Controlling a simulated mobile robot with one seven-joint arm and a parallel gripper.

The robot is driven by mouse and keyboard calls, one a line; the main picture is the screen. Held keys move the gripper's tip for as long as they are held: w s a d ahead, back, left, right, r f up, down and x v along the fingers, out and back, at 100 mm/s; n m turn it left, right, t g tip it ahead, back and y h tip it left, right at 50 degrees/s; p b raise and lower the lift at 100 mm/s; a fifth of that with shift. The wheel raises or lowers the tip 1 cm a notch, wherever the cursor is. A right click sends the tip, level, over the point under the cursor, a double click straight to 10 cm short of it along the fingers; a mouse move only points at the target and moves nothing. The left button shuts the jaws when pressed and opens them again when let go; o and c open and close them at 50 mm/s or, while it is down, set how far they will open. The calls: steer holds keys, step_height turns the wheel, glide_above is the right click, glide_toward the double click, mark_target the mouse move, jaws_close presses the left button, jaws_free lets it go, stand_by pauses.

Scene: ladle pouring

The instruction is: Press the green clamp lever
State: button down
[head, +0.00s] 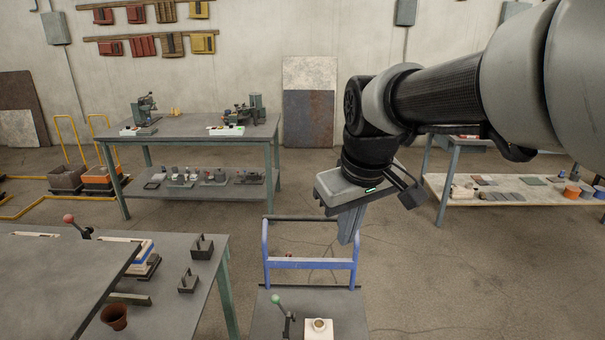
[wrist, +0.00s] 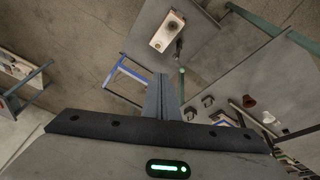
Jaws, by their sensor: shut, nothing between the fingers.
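The green clamp lever (head: 276,299) shows at the bottom of the head view: a green ball knob on a dark stem, tilted, on a grey cart top (head: 262,325). Its green knob also shows in the wrist view (wrist: 182,70), just beyond and right of my fingers. A pale block with a round opening (head: 319,326) sits right of the lever; it is in the wrist view too (wrist: 167,32). My gripper (head: 348,238) is shut and empty, fingers pointing down, above and apart from the lever. The lever's base is partly cut off in the head view.
The cart has a blue rail (head: 310,264). A grey table (head: 215,268) on the left holds a red-knobbed lever (head: 69,219), dark weights and a brown pot (head: 115,317). A workbench (head: 190,128) stands behind. Open floor lies right of the cart.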

steer(key=w+a+f+n+g, duration=0.2)
steer(key=w+a+f+n, duration=0.2)
steer(key=w+a+f, duration=0.5)
steer(key=w+a+f+n+h, duration=0.1)
steer(key=w+a+f+n, duration=0.1)
steer(key=a+f, duration=0.5)
steer(key=w+a+f+n+b, duration=0.1)
steer(key=w+a+f+n, duration=0.1)
steer(key=a+f, duration=0.5)
steer(key=shift+w+f+n+h, duration=0.4)
steer(key=shift+n, duration=0.2)
steer(key=shift+f, duration=0.1)
step_height(320, 180, down, 10)
steer(key=w+d, duration=0.1)
steer(key=shift+s+d+r+p, duration=0.2)
steer(key=shift+d+r+p, duration=0.1)
steer(key=shift+d, duration=0.3)
steer(key=shift+s+d+r+p, duration=0.2)
steer(key=shift+d+r, duration=0.15)
steer(key=shift+d, duration=0.25)
steer(key=shift+s+d+r+p, duration=0.2)
steer(key=shift+d+r+p, duration=0.1)
steer(key=shift+d, duration=0.3)
steer(key=shift+d, duration=0.1)
